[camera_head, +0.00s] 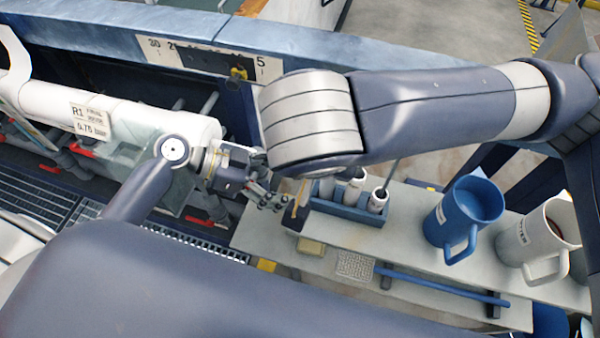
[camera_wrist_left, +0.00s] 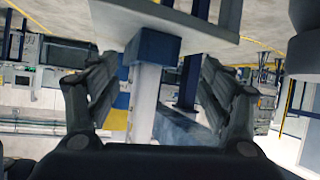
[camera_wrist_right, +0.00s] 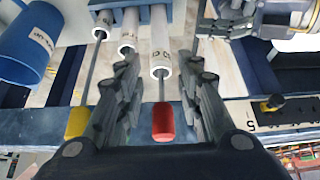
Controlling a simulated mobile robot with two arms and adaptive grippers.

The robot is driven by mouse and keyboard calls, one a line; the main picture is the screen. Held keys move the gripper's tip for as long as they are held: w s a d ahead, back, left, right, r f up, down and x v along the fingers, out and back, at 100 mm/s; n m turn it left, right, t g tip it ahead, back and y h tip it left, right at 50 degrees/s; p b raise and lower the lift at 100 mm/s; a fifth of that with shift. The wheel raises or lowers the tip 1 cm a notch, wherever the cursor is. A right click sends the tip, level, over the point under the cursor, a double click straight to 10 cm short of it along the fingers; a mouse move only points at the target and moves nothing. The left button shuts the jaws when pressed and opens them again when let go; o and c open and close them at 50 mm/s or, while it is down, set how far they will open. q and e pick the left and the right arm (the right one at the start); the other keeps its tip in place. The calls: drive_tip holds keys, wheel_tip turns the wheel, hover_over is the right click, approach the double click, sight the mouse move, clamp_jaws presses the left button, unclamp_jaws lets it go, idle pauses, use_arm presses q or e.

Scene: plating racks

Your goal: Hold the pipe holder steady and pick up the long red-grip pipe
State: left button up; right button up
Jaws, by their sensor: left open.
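The blue pipe holder (camera_head: 352,207) stands on the grey bench, with white-collared pipes in it. In the right wrist view, the red-grip pipe (camera_wrist_right: 163,122) has a white collar and lies between the fingers of my right gripper (camera_wrist_right: 158,68). Those fingers are open, with gaps on both sides of the pipe. In the head view my right arm hides that gripper. My left gripper (camera_head: 268,196) is open just left of the holder, and I cannot tell whether it touches it. Its open fingers also show in the left wrist view (camera_wrist_left: 160,65).
A yellow-grip pipe (camera_wrist_right: 78,122) is beside the red one. A blue mug (camera_head: 465,212) and a white mug (camera_head: 538,238) stand right of the holder. A blue-handled tool (camera_head: 440,286) lies in front. A large white cylinder (camera_head: 150,122) is at the left.

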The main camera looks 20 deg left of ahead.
sight(344, 197)
use_arm(q)
drive_tip(key=shift+w+d+r+m+g+h, duration=0.3)
drive_tip(key=shift+d+m+g, duration=0.25)
drive_tip(key=shift+m, duration=0.2)
drive_tip(key=shift+w+d+r+m+g+h, duration=0.15)
drive_tip(key=shift+w+d+r+m+g, duration=0.1)
drive_tip(key=shift+d+m+g, duration=0.4)
drive_tip(key=shift+w+d+r+m+g+h, duration=0.3)
drive_tip(key=shift+d+m+g, duration=0.2)
drive_tip(key=shift+m, duration=0.3)
drive_tip(key=x, duration=1)
drive_tip(key=shift+d+f, duration=0.2)
drive_tip(key=shift+f, duration=0.05)
drive_tip(key=c, duration=1.2)
drive_tip(key=shift+c, duration=0.2)
